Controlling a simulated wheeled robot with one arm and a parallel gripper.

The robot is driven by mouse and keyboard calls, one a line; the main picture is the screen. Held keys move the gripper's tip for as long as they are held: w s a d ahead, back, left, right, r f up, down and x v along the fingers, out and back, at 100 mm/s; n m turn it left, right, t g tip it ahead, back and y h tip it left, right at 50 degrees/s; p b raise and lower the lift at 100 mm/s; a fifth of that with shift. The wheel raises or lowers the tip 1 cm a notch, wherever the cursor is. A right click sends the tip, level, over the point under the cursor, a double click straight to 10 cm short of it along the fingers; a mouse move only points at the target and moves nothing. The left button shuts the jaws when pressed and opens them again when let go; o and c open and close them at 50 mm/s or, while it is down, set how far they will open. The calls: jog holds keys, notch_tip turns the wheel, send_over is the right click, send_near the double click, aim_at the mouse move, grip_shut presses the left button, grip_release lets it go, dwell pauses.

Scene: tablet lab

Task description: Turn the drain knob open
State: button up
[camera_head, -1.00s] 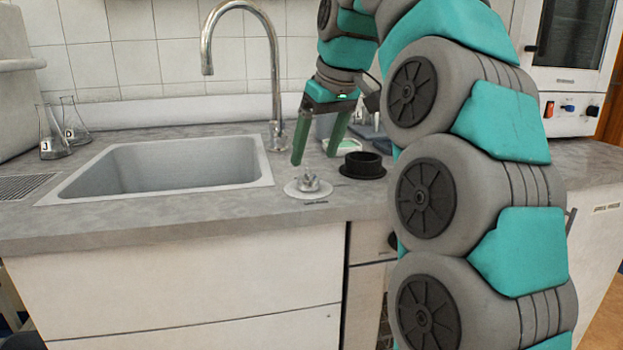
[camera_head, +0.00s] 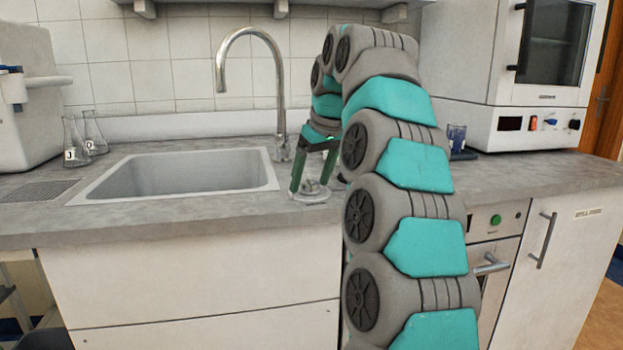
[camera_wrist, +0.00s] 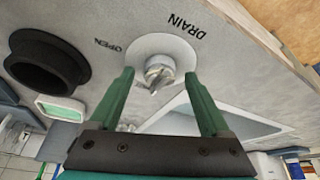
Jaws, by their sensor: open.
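The drain knob (camera_head: 312,186) is a small metal winged knob on a round white plate, on the counter right of the sink (camera_head: 270,176). In the wrist view the knob (camera_wrist: 160,70) shows between my fingers, with "DRAIN" and "OPEN" printed nearby. My gripper (camera_wrist: 159,77) is open, one green finger on each side of the knob, with visible gaps. In the head view my gripper (camera_head: 311,183) is down at the knob, and my arm covers the counter just right of it.
A curved faucet (camera_head: 278,95) stands behind the knob. A black ring-shaped holder (camera_wrist: 42,62) and a white-green tray (camera_wrist: 62,107) lie near the knob. Flasks (camera_head: 74,142) stand left of the sink. An oven-like device (camera_head: 545,75) stands at the right back.

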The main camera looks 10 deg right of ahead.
grip_shut()
dwell(0.6)
jog(key=m+h, duration=0.1)
jog(key=m, duration=0.1)
jog(key=m+h, duration=0.1)
jog(key=m, duration=0.2)
jog(key=shift+a+m+t+b, duration=0.1)
jog(key=shift+m+t+b, duration=0.2)
jog(key=shift+a+m+g+h+p, duration=0.15)
jog(key=shift+m+h, duration=0.3)
jog(key=shift+m, duration=0.7)
jog(key=shift+m+g+h+p, duration=0.2)
jog(key=shift+m+h, duration=0.25)
jog(key=shift+m, duration=0.7)
